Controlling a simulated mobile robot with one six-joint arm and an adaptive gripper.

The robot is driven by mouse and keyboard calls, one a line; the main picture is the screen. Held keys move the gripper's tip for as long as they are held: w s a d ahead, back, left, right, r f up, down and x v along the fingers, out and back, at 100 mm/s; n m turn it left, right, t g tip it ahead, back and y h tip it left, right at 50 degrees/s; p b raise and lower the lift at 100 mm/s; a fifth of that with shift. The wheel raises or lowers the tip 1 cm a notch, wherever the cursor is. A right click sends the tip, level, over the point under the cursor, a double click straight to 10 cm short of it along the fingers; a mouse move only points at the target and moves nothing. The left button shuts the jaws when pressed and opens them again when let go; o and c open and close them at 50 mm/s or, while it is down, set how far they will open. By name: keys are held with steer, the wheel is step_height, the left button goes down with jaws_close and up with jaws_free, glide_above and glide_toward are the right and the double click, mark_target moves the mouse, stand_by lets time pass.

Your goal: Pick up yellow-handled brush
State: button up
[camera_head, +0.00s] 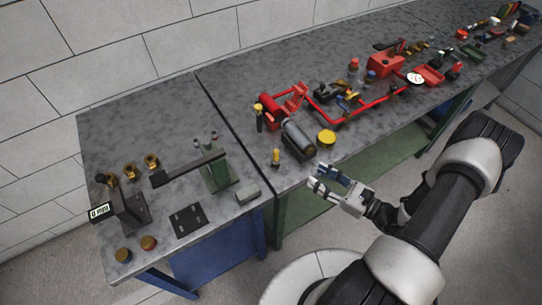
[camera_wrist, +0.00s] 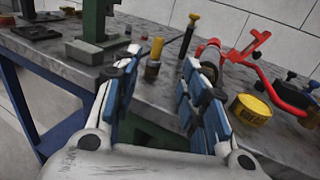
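A small upright thing with a yellow top (camera_head: 276,157) stands near the front edge of the grey workbench, left of the grey cylinder; it looks like the yellow-handled brush. In the wrist view it (camera_wrist: 154,58) has a yellow upper part and a brownish lower part, and shows between my fingers, beyond their tips. A taller dark tool with a yellow top (camera_head: 259,117) stands farther back; it also shows in the wrist view (camera_wrist: 188,32). My gripper (camera_head: 319,178) is open and empty in front of the bench edge, apart from both. Its blue-padded fingers show in the wrist view (camera_wrist: 162,85).
A yellow round tin (camera_head: 326,137) and a grey cylinder (camera_head: 298,138) stand close to the right. Red pipework (camera_head: 350,112) lies behind. A green press (camera_head: 215,172) and a grey block (camera_head: 247,194) are on the left bench. The bench edge lies close to my gripper.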

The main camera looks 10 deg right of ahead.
mark_target(278, 154)
steer(key=b+x, duration=0.1)
steer(key=x, duration=1)
steer(key=shift+w+a, duration=0.15)
steer(key=shift+a, duration=0.05)
steer(key=shift+f+b+x, duration=0.15)
steer(key=shift+b+x, duration=0.3)
steer(key=shift+x, duration=0.9)
steer(key=shift+f+b+x, duration=0.15)
steer(key=shift+b+x, duration=0.25)
steer(key=shift+x, duration=0.9)
steer(key=shift+c, duration=0.4)
jaws_close()
